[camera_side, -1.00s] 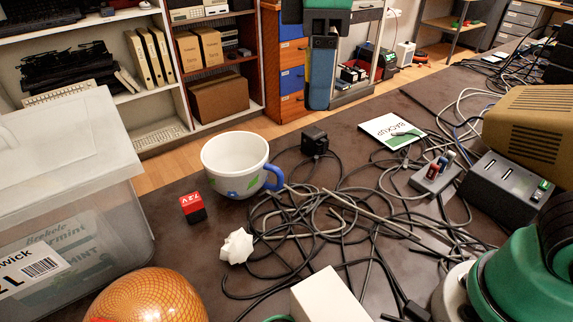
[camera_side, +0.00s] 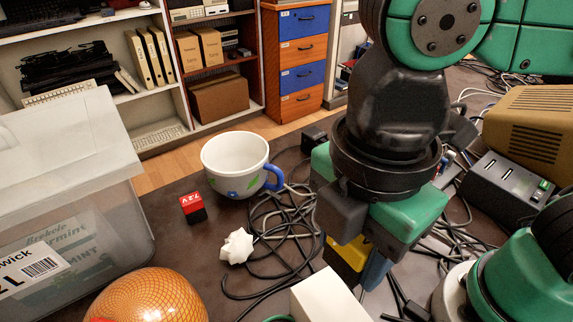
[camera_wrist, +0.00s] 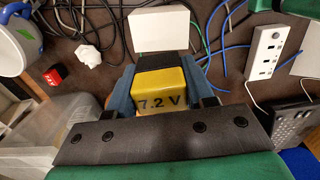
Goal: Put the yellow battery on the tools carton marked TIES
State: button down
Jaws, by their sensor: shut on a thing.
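My gripper (camera_side: 358,266) is in the middle of the side view, pointing down over the dark table. It is shut on the yellow battery (camera_side: 345,257), which shows between the blue fingers. In the wrist view my gripper (camera_wrist: 161,88) has a finger on each side of the yellow battery (camera_wrist: 160,95), marked 7.2 V. A plain white box (camera_side: 324,300) stands near the front edge of the side view, and it shows at the top of the wrist view (camera_wrist: 162,29). No TIES marking is readable, so I cannot tell which thing is the tools carton.
Tangled cables (camera_side: 275,235) cover the table's middle. A clear plastic bin (camera_side: 75,235) stands far left. A black device (camera_side: 508,185) stands right.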

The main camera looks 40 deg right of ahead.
aim_at(333, 308)
notch_tip(333, 308, down, 9)
jog(key=shift+f, duration=0.1)
dwell(0.4)
jog(key=shift+c, duration=1.6)
grip_release()
notch_tip(333, 308, up, 12)
jog(key=shift+f, duration=0.1)
jog(key=w+d+f+m+t, duration=0.3)
jog(key=w+d+m, duration=0.3)
jog(key=d+m, duration=0.3)
jog(key=w+d+f+m+t, duration=0.4)
jog(key=w+d+m, duration=0.2)
jog(key=d+m, duration=0.3)
jog(key=shift+w+f, duration=0.15)
jog(key=shift+w, duration=0.2)
